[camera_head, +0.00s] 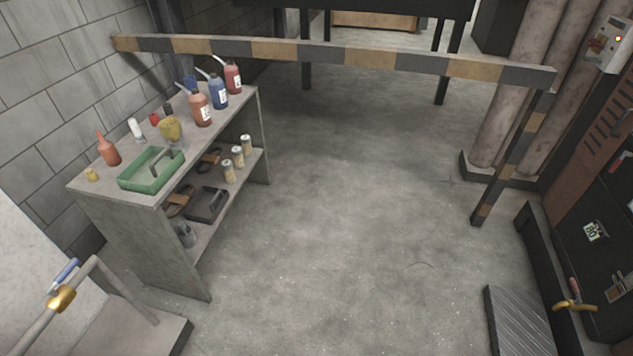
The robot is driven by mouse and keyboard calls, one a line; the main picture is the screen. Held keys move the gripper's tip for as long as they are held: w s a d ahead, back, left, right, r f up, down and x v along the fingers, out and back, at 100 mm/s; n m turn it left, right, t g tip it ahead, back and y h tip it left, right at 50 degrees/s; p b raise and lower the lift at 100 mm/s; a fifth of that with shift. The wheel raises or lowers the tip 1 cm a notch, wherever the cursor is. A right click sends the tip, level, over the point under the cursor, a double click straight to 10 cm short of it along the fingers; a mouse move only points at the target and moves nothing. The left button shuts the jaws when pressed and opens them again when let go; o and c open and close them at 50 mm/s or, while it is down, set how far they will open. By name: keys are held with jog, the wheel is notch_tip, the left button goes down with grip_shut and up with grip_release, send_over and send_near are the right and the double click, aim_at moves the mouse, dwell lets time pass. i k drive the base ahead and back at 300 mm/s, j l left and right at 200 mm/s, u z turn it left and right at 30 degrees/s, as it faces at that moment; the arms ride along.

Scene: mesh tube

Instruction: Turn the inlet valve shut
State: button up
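A brass valve (61,299) with a blue lever handle (64,272) sits on a slanting grey pipe (97,267) at the lower left. The blue lever lies roughly along the pipe's slant. A second brass fitting (575,306) with a red-orange handle (574,287) is at the lower right, against a dark cabinet. No label shows which of the two is the inlet valve. My gripper is not in view.
A grey shelf unit (138,232) with bottles, a green tray (150,182) and cans stands at left. A striped barrier rail (370,57) crosses the back. A metal plate (517,322) lies at lower right. The middle floor (350,240) is clear.

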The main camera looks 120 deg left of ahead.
aim_at(74, 262)
jog(key=z, duration=2.05)
jog(key=k+z, duration=0.1)
jog(key=z, duration=0.3)
jog(key=l+z, duration=0.1)
jog(key=z, duration=0.3)
jog(key=k+l+z, duration=0.1)
jog(key=z, duration=0.35)
jog(key=l+z, duration=0.1)
jog(key=z, duration=0.3)
jog(key=k+l+z, duration=0.1)
jog(key=z, duration=0.3)
jog(key=l+z, duration=0.55)
jog(key=z, duration=0.25)
jog(key=l+z, duration=0.4)
jog(key=i+l, duration=0.15)
jog(key=l, duration=0.15)
jog(key=i+l+z, duration=0.15)
jog(key=l, duration=0.15)
jog(key=i+l, duration=0.15)
jog(key=l, duration=0.15)
jog(key=k+l, duration=0.15)
jog(key=k, duration=0.45)
jog(key=j+z, duration=0.05)
